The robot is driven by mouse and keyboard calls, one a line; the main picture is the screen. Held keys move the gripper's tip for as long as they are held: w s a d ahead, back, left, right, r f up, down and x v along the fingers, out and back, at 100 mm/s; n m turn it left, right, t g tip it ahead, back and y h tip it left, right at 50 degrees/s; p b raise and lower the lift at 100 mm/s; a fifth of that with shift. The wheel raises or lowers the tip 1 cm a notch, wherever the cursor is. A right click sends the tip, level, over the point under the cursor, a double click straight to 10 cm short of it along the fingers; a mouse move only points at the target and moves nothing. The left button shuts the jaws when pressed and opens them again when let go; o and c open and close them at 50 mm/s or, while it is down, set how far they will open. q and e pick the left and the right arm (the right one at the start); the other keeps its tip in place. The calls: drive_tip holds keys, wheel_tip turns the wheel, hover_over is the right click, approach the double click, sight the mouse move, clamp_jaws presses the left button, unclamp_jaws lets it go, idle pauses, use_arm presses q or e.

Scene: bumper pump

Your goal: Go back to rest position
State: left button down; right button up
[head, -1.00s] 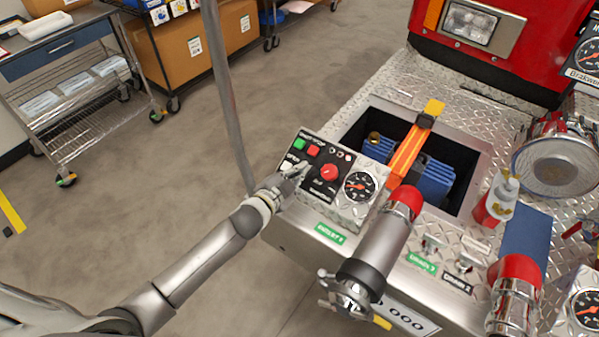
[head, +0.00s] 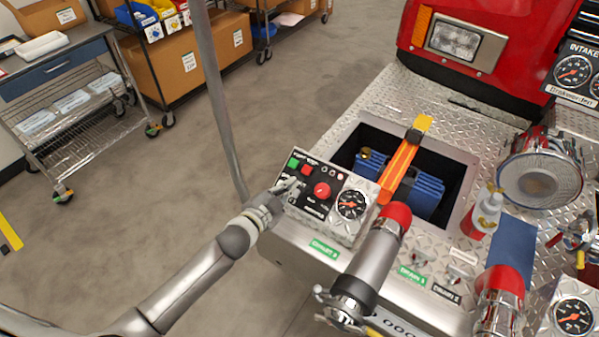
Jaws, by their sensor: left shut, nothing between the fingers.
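My left gripper (head: 286,186) is shut and empty. Its fingertips are at the left edge of the control panel (head: 338,220), close to the green and red buttons; I cannot tell whether they touch it. The panel carries a green button (head: 294,162), a red button (head: 306,169), a red knob (head: 322,190) and a round gauge (head: 352,204). My left arm comes in from the lower left. My right gripper is not in view.
The bumper's tread plate (head: 385,105) has an open bay with a blue hose (head: 427,195) and an orange strap (head: 399,167). A capped metal pipe (head: 372,265) sticks out in front. A grey pole (head: 217,100) stands left of the panel.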

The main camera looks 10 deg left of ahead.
use_arm(q)
drive_tip(key=s+a+f+n+g+y, duration=0.15)
drive_tip(key=s+n+g, duration=0.4)
drive_tip(key=s, duration=0.95)
drive_tip(key=s+a+n+g+y, duration=0.35)
drive_tip(key=s+g, duration=0.25)
drive_tip(key=s, duration=1)
wheel_tip(320, 180, down, 29)
drive_tip(key=s+g+h+b, duration=0.1)
drive_tip(key=s+b, duration=0.1)
drive_tip(key=s+a+f+g+b, duration=0.1)
drive_tip(key=s+a+f, duration=0.1)
drive_tip(key=s+f, duration=1.4)
drive_tip(key=shift+s+f, duration=0.3)
drive_tip(key=shift+f, duration=0.15)
